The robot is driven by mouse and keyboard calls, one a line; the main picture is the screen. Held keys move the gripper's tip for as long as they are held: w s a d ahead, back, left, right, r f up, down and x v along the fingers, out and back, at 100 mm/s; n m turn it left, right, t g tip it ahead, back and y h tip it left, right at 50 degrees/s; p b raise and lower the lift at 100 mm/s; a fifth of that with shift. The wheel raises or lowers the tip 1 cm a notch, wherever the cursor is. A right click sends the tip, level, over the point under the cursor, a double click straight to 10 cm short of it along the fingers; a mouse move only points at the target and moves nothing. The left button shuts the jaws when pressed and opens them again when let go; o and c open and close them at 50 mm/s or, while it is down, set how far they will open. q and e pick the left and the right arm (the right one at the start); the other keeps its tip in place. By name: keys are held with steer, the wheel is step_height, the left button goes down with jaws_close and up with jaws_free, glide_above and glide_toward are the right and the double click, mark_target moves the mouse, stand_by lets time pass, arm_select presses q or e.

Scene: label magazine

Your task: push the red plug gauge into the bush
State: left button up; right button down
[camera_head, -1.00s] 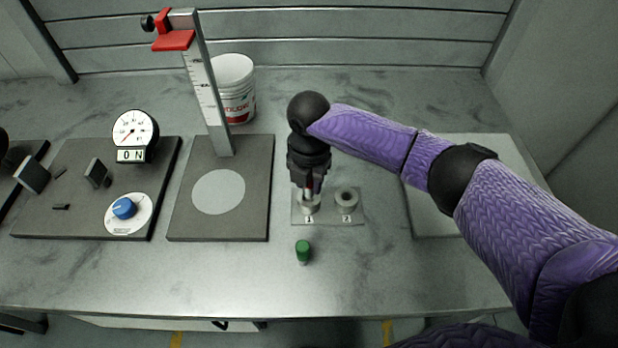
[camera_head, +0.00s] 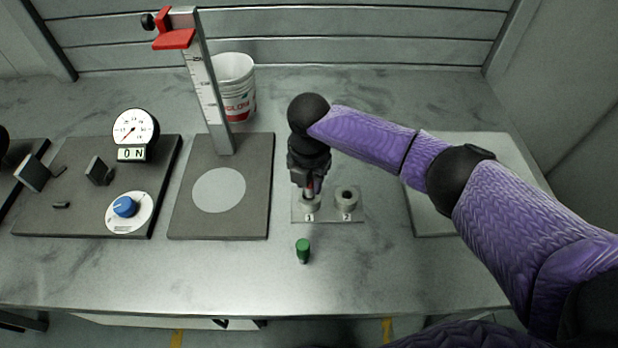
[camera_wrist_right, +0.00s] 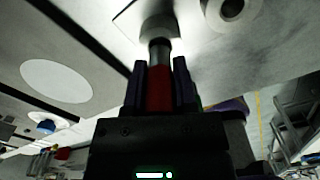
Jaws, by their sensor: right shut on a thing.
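The red plug gauge (camera_wrist_right: 159,88) is held upright between the fingers of my right gripper (camera_wrist_right: 160,75). Its grey metal end points at the bush (camera_wrist_right: 157,22) in the wrist view. In the head view my right gripper (camera_head: 309,180) is directly over the bush marked 1 (camera_head: 311,204), with a little red showing between the fingers. The gauge's lower end meets the bush's mouth; how deep it sits inside I cannot tell. The bush marked 2 (camera_head: 346,200) stands to the right on the same small plate, its hole open. My left gripper is not in view.
A green plug (camera_head: 303,250) stands in front of the bush plate. To the left are a height gauge (camera_head: 207,95) on a dark base, a dial panel with a blue knob (camera_head: 124,207), and a white bucket (camera_head: 235,85) behind. A pale board (camera_head: 436,222) lies to the right.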

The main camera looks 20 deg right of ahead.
steer(key=shift+f+b, duration=0.3)
steer(key=shift+f, duration=0.3)
steer(key=shift+f+b, duration=0.3)
steer(key=shift+f, duration=0.15)
steer(key=shift+f, duration=0.1)
steer(key=shift+c, duration=1.7)
jaws_free()
step_height(320, 180, up, 10)
steer(key=shift+r+p, duration=0.1)
steer(key=shift+p, duration=1.1)
steer(key=shift+s, duration=0.1)
